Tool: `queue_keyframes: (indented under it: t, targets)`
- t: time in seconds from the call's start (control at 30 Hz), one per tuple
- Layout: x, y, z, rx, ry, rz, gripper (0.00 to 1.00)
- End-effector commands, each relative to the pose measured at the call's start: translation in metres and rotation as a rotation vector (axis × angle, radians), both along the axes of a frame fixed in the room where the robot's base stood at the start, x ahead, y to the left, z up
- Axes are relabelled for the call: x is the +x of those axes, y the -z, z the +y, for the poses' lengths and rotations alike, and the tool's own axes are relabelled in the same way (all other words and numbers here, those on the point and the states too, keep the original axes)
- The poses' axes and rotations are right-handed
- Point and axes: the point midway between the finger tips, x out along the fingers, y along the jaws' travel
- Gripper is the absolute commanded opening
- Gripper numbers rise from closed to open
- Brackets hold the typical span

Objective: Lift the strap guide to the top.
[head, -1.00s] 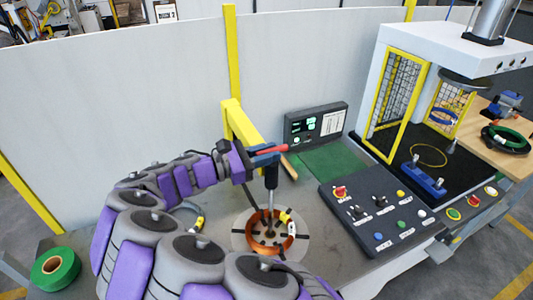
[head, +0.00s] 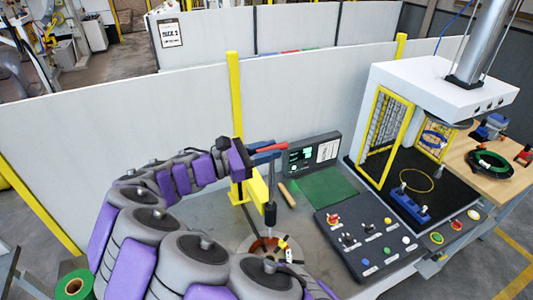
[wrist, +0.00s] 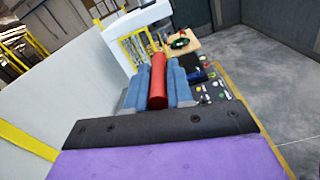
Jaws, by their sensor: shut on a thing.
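My gripper (head: 270,152) has blue fingers and is shut on the red handle (head: 274,145), which I take to be the strap guide. In the wrist view the red handle (wrist: 158,82) lies lengthwise between the two blue fingers. Below the gripper, a thin rod runs down to a black cylinder (head: 270,213) beside the yellow bracket (head: 259,192). The copper coil (head: 262,247) lies on the round plate under it. My arm hides the near part of the coil and plate.
The yellow post (head: 235,90) stands behind my gripper. A control panel (head: 366,240) and display box (head: 313,153) are to the right, with a green mat (head: 322,188) between. The caged press (head: 438,80) stands further right. Green tape (head: 75,286) is at the lower left.

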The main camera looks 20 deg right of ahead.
Motion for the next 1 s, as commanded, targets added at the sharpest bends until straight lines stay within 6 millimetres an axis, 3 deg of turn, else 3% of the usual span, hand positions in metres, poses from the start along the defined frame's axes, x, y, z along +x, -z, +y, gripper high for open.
queue_keyframes:
  t: [0.03, 0.2, 0.67, 0.7, 0.93, 1.0]
  targets:
    - [0.002, -0.016, 0.001, -0.001, -0.007, -0.003, 0.0]
    - [0.002, -0.034, 0.001, -0.001, -0.007, -0.002, 0.0]
    - [0.002, -0.04, 0.002, -0.006, -0.007, -0.004, 0.0]
    - [0.002, -0.04, 0.002, -0.006, -0.007, -0.004, 0.22]
    - [0.0, -0.039, 0.001, -0.003, -0.004, -0.003, 0.44]
    - [-0.001, -0.039, 0.001, -0.003, -0.003, -0.003, 0.44]
